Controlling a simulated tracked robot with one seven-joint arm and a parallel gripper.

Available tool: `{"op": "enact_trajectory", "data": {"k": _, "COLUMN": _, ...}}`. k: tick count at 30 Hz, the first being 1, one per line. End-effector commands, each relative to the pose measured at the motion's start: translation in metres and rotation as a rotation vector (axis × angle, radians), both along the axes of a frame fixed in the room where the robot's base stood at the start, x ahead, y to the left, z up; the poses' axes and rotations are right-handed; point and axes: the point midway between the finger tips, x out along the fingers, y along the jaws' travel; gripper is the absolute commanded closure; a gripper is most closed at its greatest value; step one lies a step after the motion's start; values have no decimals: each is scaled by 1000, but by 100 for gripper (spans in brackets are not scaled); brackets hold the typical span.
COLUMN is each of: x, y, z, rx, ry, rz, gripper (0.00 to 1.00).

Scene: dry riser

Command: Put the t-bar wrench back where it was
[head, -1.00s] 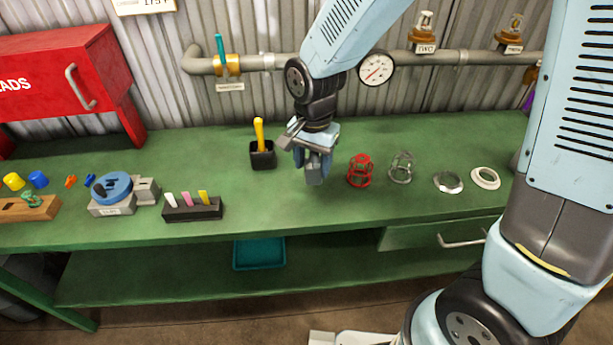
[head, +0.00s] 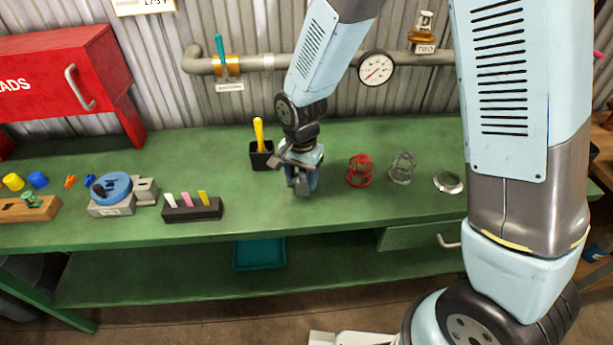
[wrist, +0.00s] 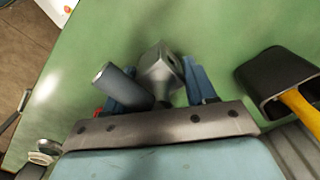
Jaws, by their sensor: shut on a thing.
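My gripper (head: 301,180) is low over the green bench, just right of a black cup (head: 263,162) with a yellow-handled tool in it. In the wrist view its blue fingers (wrist: 160,88) are shut on the grey metal t-bar wrench (wrist: 160,68). The wrench shows a squared, hollow end and a round bar (wrist: 117,82) slanting to the left. In the head view the wrench is mostly hidden by the gripper. I cannot tell whether it touches the bench. The black cup also shows at the right of the wrist view (wrist: 272,72).
A red wire cage (head: 360,171) and a grey cage (head: 402,168) stand right of my gripper, with a metal ring (head: 448,182) beyond. A black holder with coloured tags (head: 192,210) is to the left. The bench front (head: 270,210) is clear. A pipe with a gauge (head: 376,68) runs behind.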

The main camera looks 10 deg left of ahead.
Motion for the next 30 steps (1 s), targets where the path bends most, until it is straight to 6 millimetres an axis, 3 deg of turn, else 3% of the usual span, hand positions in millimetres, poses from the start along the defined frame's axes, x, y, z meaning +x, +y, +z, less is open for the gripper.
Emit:
{"op": "enact_trajectory", "data": {"k": 8, "x": 0, "y": 0, "z": -1, "rx": 0, "ry": 0, "rz": 1, "gripper": 93}}
{"op": "enact_trajectory", "data": {"k": 9, "x": 0, "y": 0, "z": -1, "rx": 0, "ry": 0, "rz": 1, "gripper": 41}}
{"op": "enact_trajectory", "data": {"k": 16, "x": -1, "y": 1, "z": -1, "rx": 0, "ry": 0, "rz": 1, "gripper": 19}}
{"op": "enact_trajectory", "data": {"k": 25, "x": -1, "y": 1, "z": 1, "rx": 1, "ry": 0, "rz": 2, "gripper": 19}}
{"op": "enact_trajectory", "data": {"k": 30, "x": 0, "y": 1, "z": 15, "rx": 2, "ry": -3, "rz": 2, "gripper": 19}}
